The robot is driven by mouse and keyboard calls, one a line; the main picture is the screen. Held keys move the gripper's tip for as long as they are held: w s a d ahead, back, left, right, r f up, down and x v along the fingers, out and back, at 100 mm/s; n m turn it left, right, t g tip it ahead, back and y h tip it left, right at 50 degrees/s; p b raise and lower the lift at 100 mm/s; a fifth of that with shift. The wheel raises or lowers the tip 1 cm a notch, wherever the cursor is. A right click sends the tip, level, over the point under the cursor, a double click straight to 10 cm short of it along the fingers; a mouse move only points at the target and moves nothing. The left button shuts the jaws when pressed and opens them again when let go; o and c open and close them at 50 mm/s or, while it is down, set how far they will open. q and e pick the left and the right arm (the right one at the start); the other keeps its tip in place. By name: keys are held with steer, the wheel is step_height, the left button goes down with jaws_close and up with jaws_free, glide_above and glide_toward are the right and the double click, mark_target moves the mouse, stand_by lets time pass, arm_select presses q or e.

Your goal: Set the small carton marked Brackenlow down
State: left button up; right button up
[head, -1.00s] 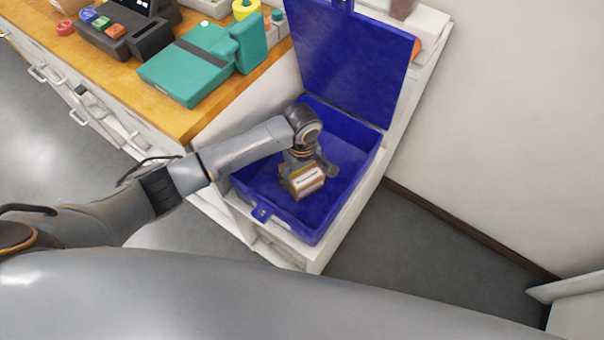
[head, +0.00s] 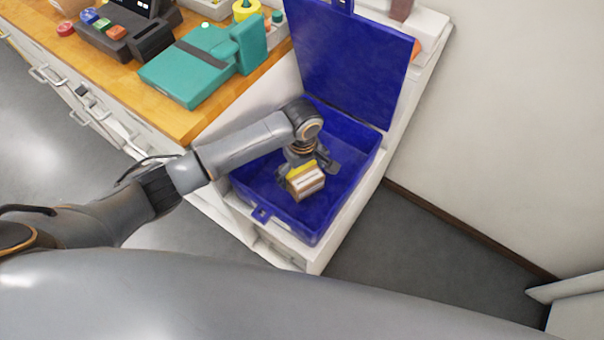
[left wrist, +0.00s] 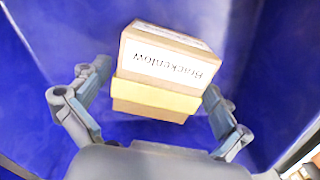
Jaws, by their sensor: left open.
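The small carton marked Brackenlow (head: 308,184) is a brown box with a white label and a yellow band, inside the open blue case (head: 350,190). In the left wrist view the carton (left wrist: 165,65) shows its label upside down, against the blue case floor (left wrist: 70,45). My left gripper (head: 305,172) reaches down into the case at the carton. In the left wrist view its fingers (left wrist: 155,105) are spread, one on each side of the carton, with gaps visible. The carton's underside is hidden. My right gripper is not in view.
The case's blue lid (head: 350,65) stands open at the back. A wooden counter (head: 185,122) to the left bears a teal device (head: 190,68) and a black terminal (head: 125,38). A white wall is at the right, with clear grey floor (head: 400,260) in front.

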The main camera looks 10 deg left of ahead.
mark_target(302, 171)
arm_select(q)
step_height(302, 171, up, 10)
steer(key=shift+r+p, duration=0.15)
steer(key=shift+p, duration=0.4)
